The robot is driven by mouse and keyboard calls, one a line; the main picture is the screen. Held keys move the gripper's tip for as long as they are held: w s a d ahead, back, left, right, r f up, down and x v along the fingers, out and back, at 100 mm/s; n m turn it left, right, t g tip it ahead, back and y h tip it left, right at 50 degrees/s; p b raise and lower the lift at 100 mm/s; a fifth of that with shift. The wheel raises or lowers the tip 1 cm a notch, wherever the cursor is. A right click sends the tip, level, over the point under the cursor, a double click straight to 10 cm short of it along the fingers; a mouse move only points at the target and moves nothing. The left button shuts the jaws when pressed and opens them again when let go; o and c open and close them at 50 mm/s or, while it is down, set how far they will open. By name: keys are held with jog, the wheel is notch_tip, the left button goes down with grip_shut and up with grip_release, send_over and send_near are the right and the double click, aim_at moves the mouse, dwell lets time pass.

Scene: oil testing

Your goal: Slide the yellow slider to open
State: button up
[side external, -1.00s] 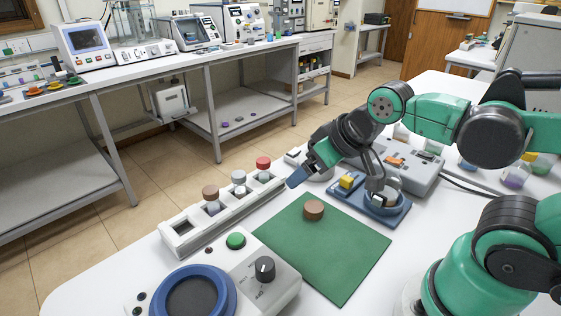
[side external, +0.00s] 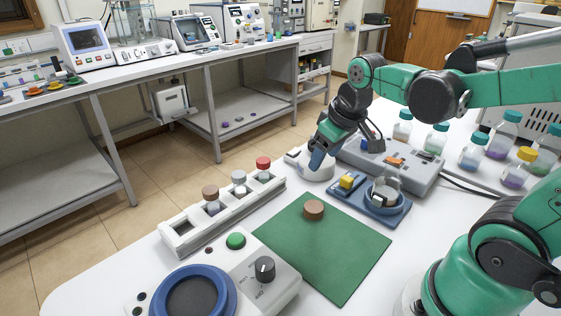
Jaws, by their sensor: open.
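The yellow slider (side external: 349,182) is a small yellow block on the left part of a blue base (side external: 375,207). The same base carries a round blue ring holder with a small glass-like vessel (side external: 384,193) in it. My gripper (side external: 317,162) points down behind and to the left of the slider, in front of or above a white round device (side external: 318,172). The gripper is apart from the slider in the picture. It looks open and holds nothing visible. Its blue fingertip shows, but the gap between the fingers is hard to see.
A green mat (side external: 330,250) with a brown cap (side external: 313,210) lies in front. A white rack (side external: 215,220) with capped vials is left. A grey device (side external: 395,165) stands behind the blue base. Several capped bottles (side external: 500,140) stand at right. A knob panel (side external: 265,270) is front left.

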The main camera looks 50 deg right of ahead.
aim_at(347, 178)
jog(key=d+f+g, duration=0.1)
jog(key=d, duration=0.2)
jog(key=d+f+g, duration=0.1)
jog(key=d, duration=0.2)
jog(key=d+f+g+y, duration=0.1)
jog(key=d+f, duration=0.1)
jog(key=d, duration=0.1)
jog(key=shift+f+g, duration=0.1)
jog(key=shift+g, duration=0.3)
jog(key=shift+d+f, duration=0.25)
jog(key=shift+f, duration=2.65)
grip_shut()
